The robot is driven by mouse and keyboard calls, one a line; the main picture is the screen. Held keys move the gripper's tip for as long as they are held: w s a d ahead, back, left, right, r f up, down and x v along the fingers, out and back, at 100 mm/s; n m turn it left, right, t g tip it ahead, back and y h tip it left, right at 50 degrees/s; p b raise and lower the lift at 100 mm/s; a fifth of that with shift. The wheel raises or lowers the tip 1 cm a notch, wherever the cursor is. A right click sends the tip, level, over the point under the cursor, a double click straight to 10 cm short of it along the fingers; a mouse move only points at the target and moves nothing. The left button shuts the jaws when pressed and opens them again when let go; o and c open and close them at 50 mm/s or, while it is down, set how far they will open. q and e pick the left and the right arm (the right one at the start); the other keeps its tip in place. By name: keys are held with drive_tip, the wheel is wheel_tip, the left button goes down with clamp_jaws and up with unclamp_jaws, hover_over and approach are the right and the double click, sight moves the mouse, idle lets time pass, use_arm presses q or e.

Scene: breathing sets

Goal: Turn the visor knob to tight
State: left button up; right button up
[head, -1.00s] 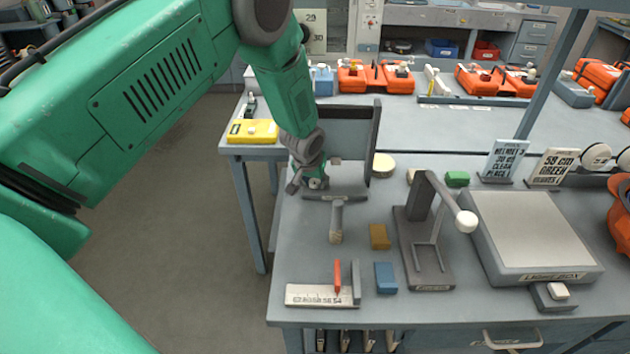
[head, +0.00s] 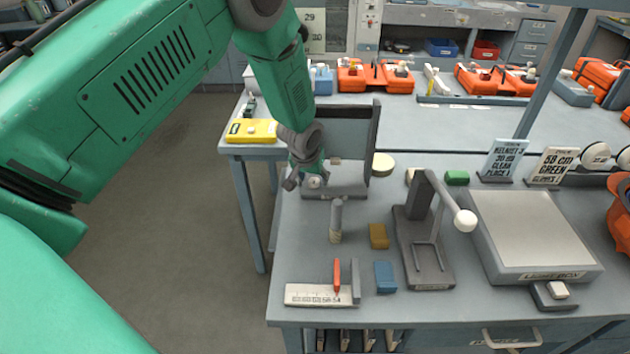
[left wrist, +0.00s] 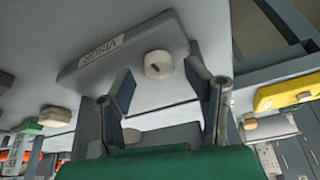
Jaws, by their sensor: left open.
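The grey visor block (left wrist: 130,45) carries a VISOR label (left wrist: 102,48) in the left wrist view. A round white knob (left wrist: 158,64) with a small dark mark is on it. My left gripper (left wrist: 168,92) is open, its two dark fingers apart. The knob lies beyond the gap between them, with no finger seen closed on it. In the head view my left gripper (head: 312,182) is at the left side of the visor stand (head: 345,182), in front of its dark upright panel (head: 373,140). I cannot clearly make out the knob there. My right gripper is not in view.
A grey upright cylinder (head: 336,218) stands just in front of the visor stand. Brown (head: 379,236) and blue (head: 385,277) blocks, a dark stand with a white ball (head: 465,220) and a light box (head: 525,230) are to the right. A yellow case (head: 252,131) lies behind left.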

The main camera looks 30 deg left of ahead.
use_arm(q)
drive_tip(key=v, duration=0.5)
drive_tip(key=shift+d+r, duration=0.1)
drive_tip(key=shift+s+d+r, duration=0.25)
drive_tip(key=shift+r, duration=0.25)
drive_tip(key=shift+a, duration=0.1)
